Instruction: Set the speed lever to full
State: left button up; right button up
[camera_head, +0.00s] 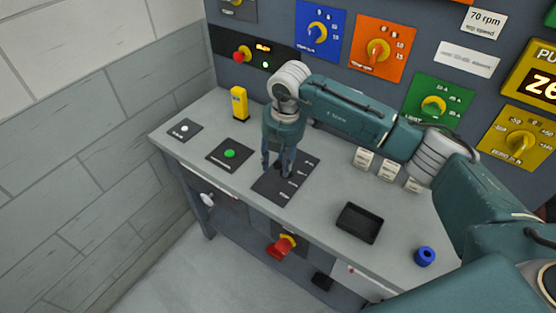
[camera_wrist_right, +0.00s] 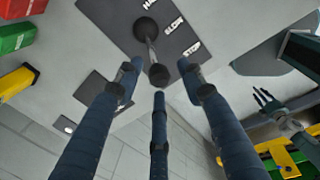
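The speed lever panel (camera_head: 292,190) is a dark plate on the grey bench, with white labels along one side. In the right wrist view the panel (camera_wrist_right: 172,14) shows labels reading SLOW and STOP, and one partly cut off. The lever (camera_wrist_right: 159,74) has a dark round knob on a thin shaft from a dark base. My right gripper (camera_head: 278,168) is over the panel, pointing down. In the wrist view its three fingers (camera_wrist_right: 160,85) are spread around the knob, with gaps visible. My left gripper (camera_wrist_right: 268,102) shows small at the right, fingers spread and empty.
A green button (camera_head: 229,153) and a yellow block (camera_head: 239,103) are left of the panel. A red-and-yellow handle (camera_head: 281,246) is on the bench front. Dials line the upright wall behind.

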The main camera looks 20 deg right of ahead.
pick_arm(q)
jog(key=shift+w, duration=0.1)
pick_arm(e)
jog(key=c, duration=0.9)
grip_shut()
pick_arm(q)
jog(key=shift+w, duration=0.1)
pick_arm(e)
jog(key=shift+f, duration=0.1)
